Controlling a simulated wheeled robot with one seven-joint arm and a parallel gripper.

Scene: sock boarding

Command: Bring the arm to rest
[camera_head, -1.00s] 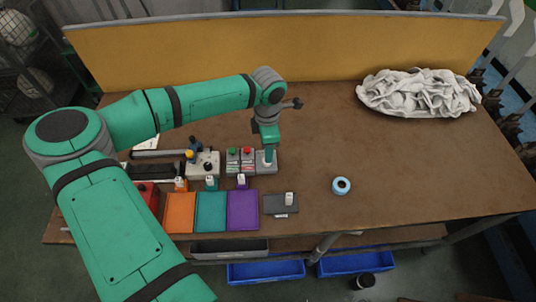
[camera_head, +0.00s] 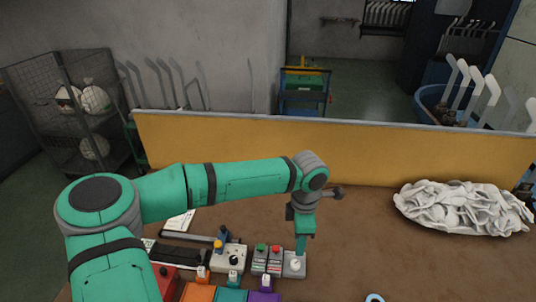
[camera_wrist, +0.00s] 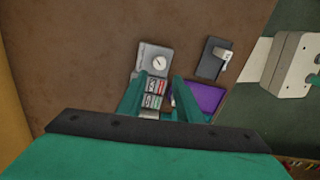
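My gripper (camera_head: 301,246) points down on my bent green arm, above the workbench near a grey box with a white round knob (camera_head: 294,264). In the wrist view its two green fingers (camera_wrist: 159,82) stand apart with nothing held between them. The knob box (camera_wrist: 158,60) shows just beyond the fingertips, and red and green push-buttons (camera_wrist: 155,92) show in the gap. From these views I cannot tell how high the fingertips are above the boxes.
A white cloth pile (camera_head: 465,208) lies at the bench's right. A yellow panel (camera_head: 400,155) closes its back. A light-blue ring (camera_head: 375,298) is at the lower edge. Bare bench (camera_head: 350,245) lies right of the gripper.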

